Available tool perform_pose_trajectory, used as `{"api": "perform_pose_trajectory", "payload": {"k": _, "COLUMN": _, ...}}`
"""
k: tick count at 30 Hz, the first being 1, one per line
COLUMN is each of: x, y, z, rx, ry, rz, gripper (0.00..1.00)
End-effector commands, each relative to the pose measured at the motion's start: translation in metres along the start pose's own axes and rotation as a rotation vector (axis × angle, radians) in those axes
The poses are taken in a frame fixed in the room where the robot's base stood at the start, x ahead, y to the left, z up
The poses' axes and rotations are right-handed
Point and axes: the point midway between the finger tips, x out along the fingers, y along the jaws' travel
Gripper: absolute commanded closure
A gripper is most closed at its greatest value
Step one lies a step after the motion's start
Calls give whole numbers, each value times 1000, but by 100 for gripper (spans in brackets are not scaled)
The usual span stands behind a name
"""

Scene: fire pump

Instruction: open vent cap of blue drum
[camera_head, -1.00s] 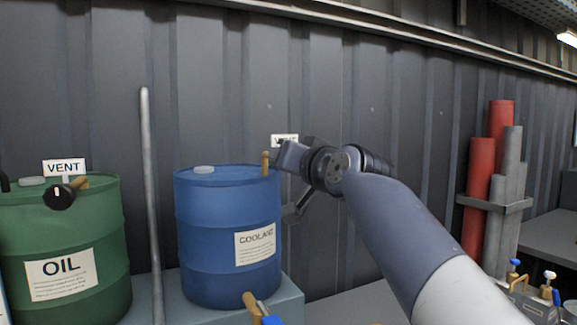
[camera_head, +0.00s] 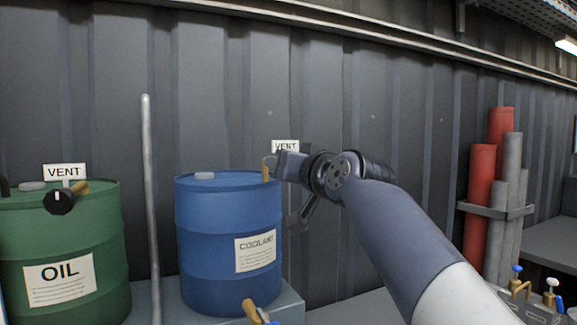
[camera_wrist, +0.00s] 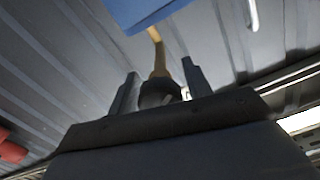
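The blue drum (camera_head: 210,225) with a COOLANT label stands left of centre in the head view. A short brass pipe (camera_head: 265,169) rises at its right rim, with a white VENT sign (camera_head: 286,146) behind. My gripper (camera_head: 278,166) is beside this pipe at the drum's top right; it hides the vent cap there. In the wrist view, the dark round vent cap (camera_wrist: 158,94) on the brass pipe (camera_wrist: 159,60) lies between the two spread fingers of my gripper (camera_wrist: 160,84). Gaps seem to show on both sides, so contact is not clear. The drum's blue edge (camera_wrist: 140,12) shows at the top.
A green OIL drum (camera_head: 85,235) with its own black vent cap (camera_head: 59,201) stands at the left. A grey upright pipe (camera_head: 150,200) stands between the drums. A corrugated wall is close behind. Red and grey cylinders (camera_head: 480,180) stand at the right.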

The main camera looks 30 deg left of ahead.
Motion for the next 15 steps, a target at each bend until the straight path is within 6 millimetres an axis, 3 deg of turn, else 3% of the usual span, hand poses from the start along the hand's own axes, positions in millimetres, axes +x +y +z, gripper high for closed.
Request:
{"api": "perform_pose_trajectory", "payload": {"k": 3, "x": 0, "y": 0, "z": -1, "rx": 0, "ry": 2, "rz": 0, "gripper": 44}}
{"api": "perform_pose_trajectory", "payload": {"k": 11, "x": -2, "y": 0, "z": -2, "rx": 1, "ry": 4, "rz": 0, "gripper": 44}}
{"api": "perform_pose_trajectory", "payload": {"k": 15, "x": -13, "y": 0, "z": -1, "rx": 1, "ry": 6, "rz": 0, "gripper": 44}}
